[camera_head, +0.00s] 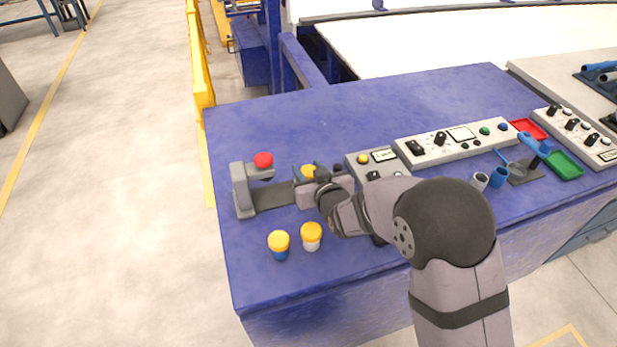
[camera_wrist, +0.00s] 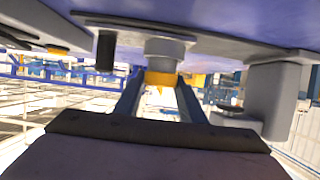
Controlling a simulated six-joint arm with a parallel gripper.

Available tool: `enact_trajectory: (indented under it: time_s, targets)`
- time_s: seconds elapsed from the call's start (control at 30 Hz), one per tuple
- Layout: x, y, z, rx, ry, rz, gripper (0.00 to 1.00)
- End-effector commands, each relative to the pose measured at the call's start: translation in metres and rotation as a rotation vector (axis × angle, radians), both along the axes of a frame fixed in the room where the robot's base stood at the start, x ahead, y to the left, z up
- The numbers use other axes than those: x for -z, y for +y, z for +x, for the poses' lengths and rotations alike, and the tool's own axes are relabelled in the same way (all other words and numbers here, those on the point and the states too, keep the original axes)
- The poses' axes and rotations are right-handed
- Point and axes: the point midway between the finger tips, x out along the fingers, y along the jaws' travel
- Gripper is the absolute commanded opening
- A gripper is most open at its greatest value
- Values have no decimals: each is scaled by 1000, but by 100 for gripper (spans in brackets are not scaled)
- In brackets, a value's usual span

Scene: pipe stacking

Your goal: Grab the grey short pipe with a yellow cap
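In the wrist view, which looks upside down, a short grey pipe (camera_wrist: 164,52) with a yellow cap (camera_wrist: 162,78) stands on a grey plate. The fingers of my gripper (camera_wrist: 160,82) are spread, one on each side of the cap. I cannot tell whether they touch it. In the head view my gripper (camera_head: 318,178) is beside a yellow cap (camera_head: 308,171), and mostly hides what is under it. A light grey short pipe with a yellow cap (camera_head: 311,236) stands near the front left of the table. A blue pipe with a yellow cap (camera_head: 280,245) stands left of it.
Control boxes (camera_head: 455,143) lie to the right. The back left of the blue table (camera_head: 300,125) is clear.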

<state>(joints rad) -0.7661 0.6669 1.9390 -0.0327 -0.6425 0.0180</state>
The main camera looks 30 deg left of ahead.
Motion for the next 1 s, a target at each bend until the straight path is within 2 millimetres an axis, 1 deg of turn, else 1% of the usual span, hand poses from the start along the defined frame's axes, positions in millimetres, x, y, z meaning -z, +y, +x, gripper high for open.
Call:
enact_trajectory:
  time_s: [0.03, 0.07, 0.1, 0.13, 0.17, 0.37, 0.47, 0.57, 0.67, 0.9, 1.0]
  targets:
    - [0, 0, 0, 0, 0, 0, 24]
    - [0, 0, 0, 0, 0, 0, 17]
    - [0, 0, 0, 0, 0, 0, 13]
    - [0, 0, 0, 0, 0, 0, 13]
    - [0, 0, 0, 0, -1, 1, 9]
    - [-1, 0, 0, 0, -1, 1, 9]
    - [-5, 0, 0, 0, -2, 2, 9]
    - [-14, 0, 0, 0, -3, 3, 9]
    - [-28, 0, 0, 0, -4, 4, 9]
    - [-69, 0, 0, 0, -4, 5, 9]
    - [-83, 0, 0, 0, -3, 4, 9]
